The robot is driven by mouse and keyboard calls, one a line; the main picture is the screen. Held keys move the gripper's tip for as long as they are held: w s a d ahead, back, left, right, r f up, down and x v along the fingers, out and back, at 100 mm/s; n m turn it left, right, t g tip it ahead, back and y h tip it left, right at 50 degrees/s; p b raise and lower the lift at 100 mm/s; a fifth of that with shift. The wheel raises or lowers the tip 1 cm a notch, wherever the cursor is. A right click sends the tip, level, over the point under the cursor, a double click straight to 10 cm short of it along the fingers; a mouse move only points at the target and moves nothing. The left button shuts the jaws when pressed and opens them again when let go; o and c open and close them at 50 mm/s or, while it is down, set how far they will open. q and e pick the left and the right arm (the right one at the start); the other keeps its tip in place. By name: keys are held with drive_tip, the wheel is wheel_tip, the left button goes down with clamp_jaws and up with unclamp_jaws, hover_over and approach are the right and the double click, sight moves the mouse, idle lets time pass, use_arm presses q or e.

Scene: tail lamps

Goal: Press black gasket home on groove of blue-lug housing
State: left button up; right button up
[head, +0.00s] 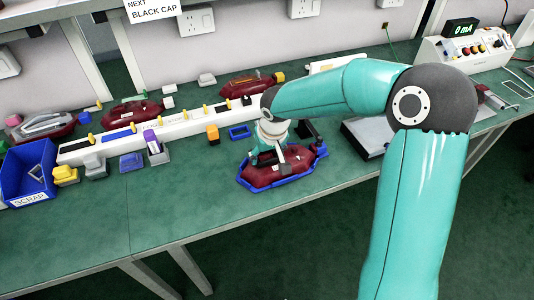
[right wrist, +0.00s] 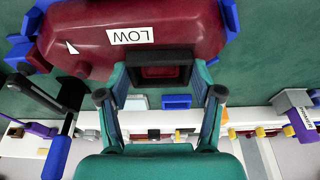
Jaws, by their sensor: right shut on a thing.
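The dark-red housing (head: 262,180) lies in a blue cradle (head: 300,180) on the green bench, in the middle of the head view. In the right wrist view the housing (right wrist: 80,35) bears a "LOW" label, with blue parts at its edges. My right gripper (head: 273,160) is over the housing, pointing down. In the right wrist view its fingers (right wrist: 160,78) are shut on the black gasket (right wrist: 134,72), a rectangular ring with dark red showing through its opening. The gasket is at the housing's side; whether it touches or sits in the groove cannot be told. My left gripper is out of view.
A long white rack (head: 140,134) with coloured parts runs behind the housing. Other red housings (head: 130,113) stand further back. A blue scrap bin (head: 28,172) is at the left, a meter box (head: 463,45) at the back right. The bench front left of the cradle is clear.

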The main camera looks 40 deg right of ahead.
drive_tip(key=o, duration=1.1)
drive_tip(key=shift+o, duration=0.2)
drive_tip(key=v, duration=1.1)
drive_tip(key=shift+r, duration=0.4)
drive_tip(key=shift+s, duration=0.15)
